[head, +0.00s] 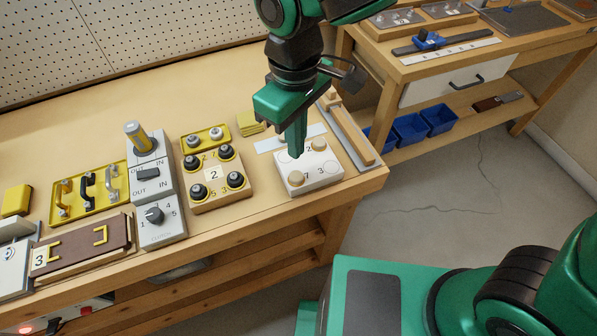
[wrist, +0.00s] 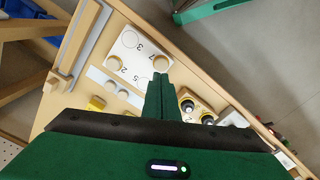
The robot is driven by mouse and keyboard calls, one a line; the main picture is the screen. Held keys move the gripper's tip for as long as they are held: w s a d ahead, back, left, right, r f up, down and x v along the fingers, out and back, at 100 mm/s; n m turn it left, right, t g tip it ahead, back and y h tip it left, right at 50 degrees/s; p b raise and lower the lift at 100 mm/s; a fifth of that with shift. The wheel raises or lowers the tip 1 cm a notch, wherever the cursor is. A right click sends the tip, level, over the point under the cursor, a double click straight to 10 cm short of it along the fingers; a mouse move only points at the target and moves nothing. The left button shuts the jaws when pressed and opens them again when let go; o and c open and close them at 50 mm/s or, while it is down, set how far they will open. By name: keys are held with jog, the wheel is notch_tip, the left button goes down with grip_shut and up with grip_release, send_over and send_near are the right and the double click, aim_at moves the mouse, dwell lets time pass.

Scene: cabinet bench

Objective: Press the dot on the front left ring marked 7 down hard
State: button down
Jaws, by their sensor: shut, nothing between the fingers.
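A white block (head: 322,178) with printed numbers and round places stands near the right end of the bench. A tan dot (head: 296,178) sits on its front left place, beside the printed 7. The same dot shows in the wrist view (wrist: 163,63), close to the fingertips. Another tan dot (head: 319,143) is at the block's back right, near the 2. The place by the 3 has only a ring outline. My gripper (head: 297,155) is shut and empty, pointing down over the block's left side, just behind the front left dot. Contact cannot be told.
A wooden block with black knobs (head: 213,174) stands left of the white block. A long wooden bar on a grey plate (head: 349,133) lies to its right. A thin white strip (head: 272,144) lies behind it. The bench's front edge is close in front.

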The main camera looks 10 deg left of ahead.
jog(key=shift+r, duration=1.9)
jog(key=shift+d, duration=0.1)
jog(key=w+d+m, duration=0.2)
jog(key=d+m, duration=0.1)
jog(key=d, duration=0.6)
jog(key=w+d+r+m, duration=0.1)
jog(key=w+d+m, duration=0.2)
jog(key=d, duration=0.7)
jog(key=w+d+m, duration=0.2)
jog(key=d+m, duration=0.1)
jog(key=d, duration=0.6)
jog(key=s+d+f+m, duration=0.1)
jog(key=s+d+m, duration=0.3)
jog(key=s+d, duration=0.3)
jog(key=s+d+f+m, duration=0.1)
jog(key=s+d+m, duration=0.4)
jog(key=d, duration=0.7)
jog(key=shift+s+f+m, duration=0.3)
jog(key=shift+s+f, duration=0.05)
jog(key=shift+s, duration=0.7)
jog(key=shift+w+f, duration=0.25)
jog(key=shift+w, duration=0.4)
